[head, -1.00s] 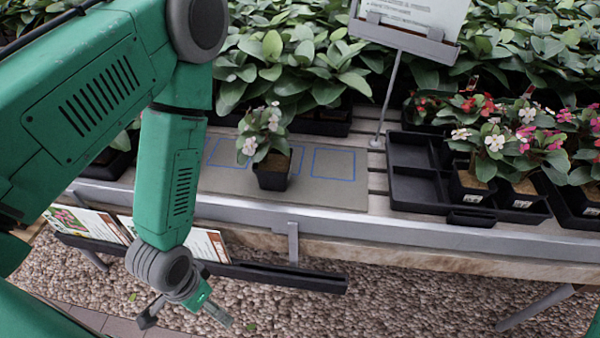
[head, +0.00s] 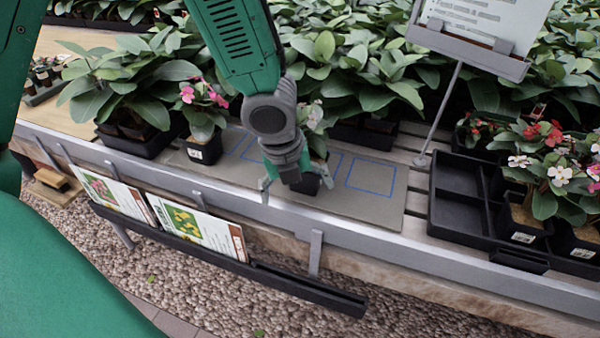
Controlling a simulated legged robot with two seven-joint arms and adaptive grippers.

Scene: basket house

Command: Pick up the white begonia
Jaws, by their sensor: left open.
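A begonia with pale, whitish-pink flowers (head: 313,118) stands in a small black pot on the grey mat (head: 385,212), partly hidden behind my left arm. My left gripper (head: 297,183) is open and points down in front of that pot, its fingers apart. I cannot tell whether a finger touches the pot. White-flowered begonias (head: 560,175) also stand in black pots in the divided black tray (head: 455,215) at the right. My right gripper is out of view.
A pink-flowered begonia (head: 203,105) in a black pot stands left of my gripper. The metal table rail (head: 370,230) runs along the front, with seed cards (head: 200,230) in a rack below it. A sign (head: 470,40) on a thin post stands behind.

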